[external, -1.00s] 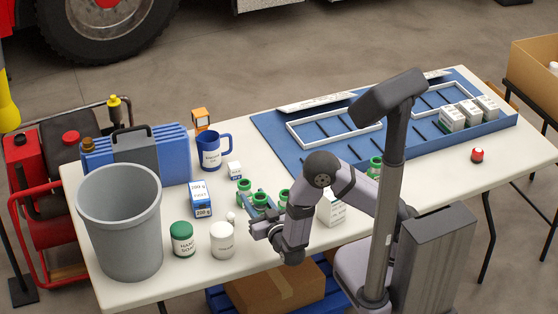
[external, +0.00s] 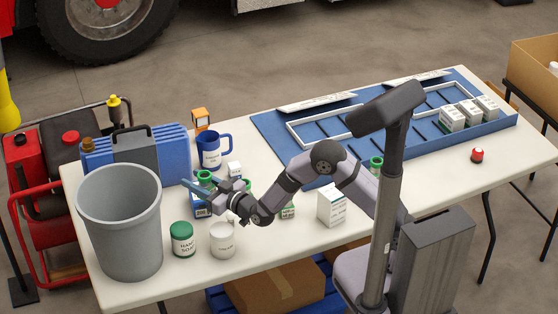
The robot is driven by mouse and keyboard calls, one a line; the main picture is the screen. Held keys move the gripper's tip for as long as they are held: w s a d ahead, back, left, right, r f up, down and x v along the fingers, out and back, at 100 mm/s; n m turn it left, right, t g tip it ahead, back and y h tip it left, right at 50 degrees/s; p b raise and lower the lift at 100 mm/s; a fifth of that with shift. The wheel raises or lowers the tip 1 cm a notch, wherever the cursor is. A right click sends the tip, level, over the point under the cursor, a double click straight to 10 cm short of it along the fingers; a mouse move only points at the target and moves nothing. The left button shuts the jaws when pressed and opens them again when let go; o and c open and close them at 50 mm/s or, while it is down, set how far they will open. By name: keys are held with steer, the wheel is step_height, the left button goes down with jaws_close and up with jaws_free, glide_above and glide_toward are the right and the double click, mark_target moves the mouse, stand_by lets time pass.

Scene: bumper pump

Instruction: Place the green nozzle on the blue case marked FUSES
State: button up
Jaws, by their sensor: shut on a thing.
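My gripper (external: 203,181) is shut on a green nozzle (external: 204,175) and holds it above the table, near the blue-and-white box (external: 200,208) and left of the blue mug (external: 213,152). The fingers and wrist hide the nozzle's lower part. A blue case (external: 175,152) with a grey middle and a dark handle stands at the table's back left, left of and apart from the held nozzle. No FUSES marking can be read on it from here. Other green nozzles stand on the table, one (external: 288,210) right of my wrist and one (external: 376,163) behind my arm.
A grey bin (external: 118,220) stands in front of the blue case. A green-lidded jar (external: 183,240) and a white jar (external: 223,240) are near the front edge. A white carton (external: 331,206) stands under my arm. A blue tray (external: 272,135) fills the back right.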

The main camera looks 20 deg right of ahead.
steer(key=w+r+n+g+y+b, duration=0.25)
steer(key=w+r+y, duration=0.2)
steer(key=w, duration=0.55)
step_height(320, 180, down, 6)
steer(key=shift+s+h, duration=0.25)
steer(key=shift+h, duration=0.1)
steer(key=shift+a+f+n, duration=0.1)
steer(key=shift+f+n, duration=0.05)
steer(key=shift+n, duration=0.1)
steer(key=shift+f+p, duration=0.35)
steer(key=shift+f, duration=1.4)
steer(key=shift+f, duration=0.2)
steer(key=o, duration=1.2)
